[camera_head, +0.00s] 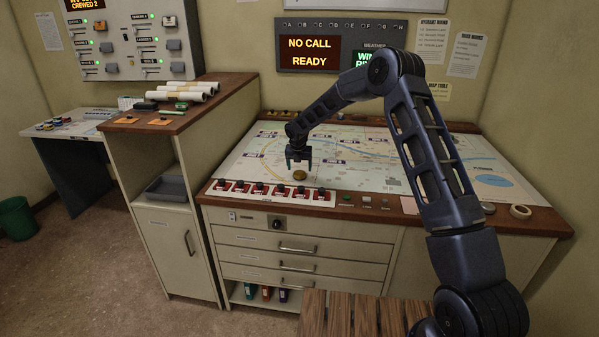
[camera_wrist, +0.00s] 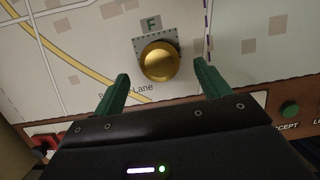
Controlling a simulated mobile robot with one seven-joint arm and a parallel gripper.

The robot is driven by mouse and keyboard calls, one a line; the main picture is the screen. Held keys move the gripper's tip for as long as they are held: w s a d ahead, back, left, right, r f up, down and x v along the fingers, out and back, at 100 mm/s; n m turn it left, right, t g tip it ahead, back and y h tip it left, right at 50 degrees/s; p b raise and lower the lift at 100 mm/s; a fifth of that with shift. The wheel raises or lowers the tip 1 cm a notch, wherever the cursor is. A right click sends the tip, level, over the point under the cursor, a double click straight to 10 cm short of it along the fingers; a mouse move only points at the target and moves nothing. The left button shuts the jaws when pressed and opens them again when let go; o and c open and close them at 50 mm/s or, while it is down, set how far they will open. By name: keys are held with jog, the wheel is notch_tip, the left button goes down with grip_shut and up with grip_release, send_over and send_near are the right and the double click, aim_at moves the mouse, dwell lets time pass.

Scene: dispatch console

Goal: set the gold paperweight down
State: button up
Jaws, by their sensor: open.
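The gold paperweight (camera_wrist: 158,62) is a round brass-coloured piece resting on the map at a small grey plate marked F, above the lettering "Lane". It also shows in the head view (camera_head: 299,175) on the map's near part. My gripper (camera_wrist: 162,85) is open, with one green finger on each side and the paperweight lying just beyond the fingertips. In the head view my gripper (camera_head: 299,163) hangs right above the paperweight. I see no finger touching it.
The map table (camera_head: 420,165) has a row of red-and-black switches (camera_head: 270,190) along its front edge. A green accept button (camera_wrist: 290,110) is at the right. A tape roll (camera_head: 520,211) lies at the right edge. Rolled papers (camera_head: 185,92) lie on the left cabinet.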

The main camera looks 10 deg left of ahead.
jog(key=v, duration=0.9)
jog(key=s+d+r+m, duration=0.6)
jog(key=d+r, duration=0.1)
jog(key=d, duration=0.3)
jog(key=s+d+r+m+h, duration=0.1)
jog(key=s+d+r+m, duration=0.5)
jog(key=d, duration=0.4)
jog(key=s+d+r+m, duration=0.5)
jog(key=d+r, duration=0.4)
jog(key=d, duration=0.1)
jog(key=s+d+m, duration=0.5)
jog(key=s+m, duration=0.1)
jog(key=s, duration=0.3)
jog(key=s+d+f+m+t, duration=0.1)
jog(key=s+d+m, duration=0.5)
jog(key=s, duration=0.4)
jog(key=s+d+m+y, duration=0.1)
jog(key=s+d+m, duration=0.4)
jog(key=s+m, duration=0.2)
jog(key=shift+s+d+f, duration=0.2)
jog(key=shift+s+d, duration=0.05)
jog(key=shift+s, duration=1.15)
